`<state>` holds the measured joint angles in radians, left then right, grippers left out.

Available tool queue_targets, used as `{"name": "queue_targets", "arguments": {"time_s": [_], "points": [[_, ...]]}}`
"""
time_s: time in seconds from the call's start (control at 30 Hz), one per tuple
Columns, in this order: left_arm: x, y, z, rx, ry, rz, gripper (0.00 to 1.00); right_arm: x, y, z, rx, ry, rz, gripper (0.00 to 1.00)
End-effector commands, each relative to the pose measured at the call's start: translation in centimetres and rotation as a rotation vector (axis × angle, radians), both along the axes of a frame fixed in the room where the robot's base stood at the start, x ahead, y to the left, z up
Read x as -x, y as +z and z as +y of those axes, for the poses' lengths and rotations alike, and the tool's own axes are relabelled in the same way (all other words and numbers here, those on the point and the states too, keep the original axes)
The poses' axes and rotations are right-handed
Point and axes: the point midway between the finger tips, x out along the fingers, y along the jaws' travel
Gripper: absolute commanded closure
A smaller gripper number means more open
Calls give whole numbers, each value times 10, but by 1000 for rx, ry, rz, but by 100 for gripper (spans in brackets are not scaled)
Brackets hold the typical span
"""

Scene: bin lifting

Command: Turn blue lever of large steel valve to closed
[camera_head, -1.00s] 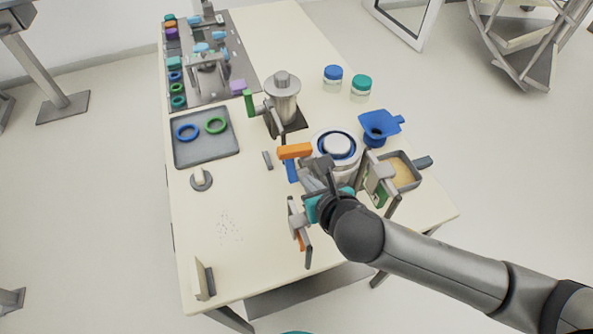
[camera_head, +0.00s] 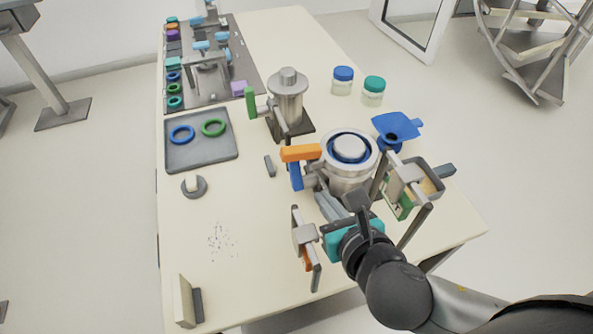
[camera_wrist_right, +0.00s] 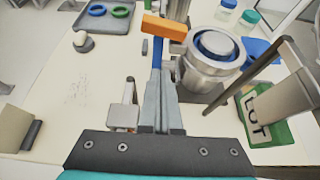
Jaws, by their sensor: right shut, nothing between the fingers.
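The large steel vessel (camera_head: 348,185) stands at the table's right side, with a blue ring and pale lid on top. On its left, a blue lever (camera_head: 296,177) points down toward the near side, just below an orange lever (camera_head: 300,153). In the right wrist view the blue lever (camera_wrist_right: 157,53) shows beyond the fingers, partly covered by them. My right gripper (camera_head: 322,194) is shut and empty, its tips close to the blue lever's lower right. I cannot tell whether they touch. In the wrist view its fingers (camera_wrist_right: 163,75) lie together. My left gripper is not in view.
A smaller steel valve with a green lever (camera_head: 251,102) stands behind. A grey tray (camera_head: 205,158) with two rings lies left. A blue funnel (camera_head: 397,126) and a box-like stand (camera_head: 405,190) crowd the right. An upright fixture (camera_head: 304,236) stands left of my gripper. The table's near left is mostly clear.

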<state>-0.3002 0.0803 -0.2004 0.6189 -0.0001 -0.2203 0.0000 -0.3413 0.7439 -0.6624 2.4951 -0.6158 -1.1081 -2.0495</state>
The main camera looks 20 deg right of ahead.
Motion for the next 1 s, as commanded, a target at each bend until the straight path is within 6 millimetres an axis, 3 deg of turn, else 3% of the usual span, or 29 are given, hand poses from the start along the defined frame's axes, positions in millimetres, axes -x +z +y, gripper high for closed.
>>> {"name": "queue_targets", "arguments": {"time_s": [0.23,0.37,0.8,1.0], "points": [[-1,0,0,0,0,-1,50,-3,-2,0,1,0,0,100],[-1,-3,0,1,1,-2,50,-15,-9,1,0,0,-2,100],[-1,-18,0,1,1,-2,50,-90,-48,4,-2,-1,-1,100],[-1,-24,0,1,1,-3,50,-113,-61,4,-1,0,1,100]]}}
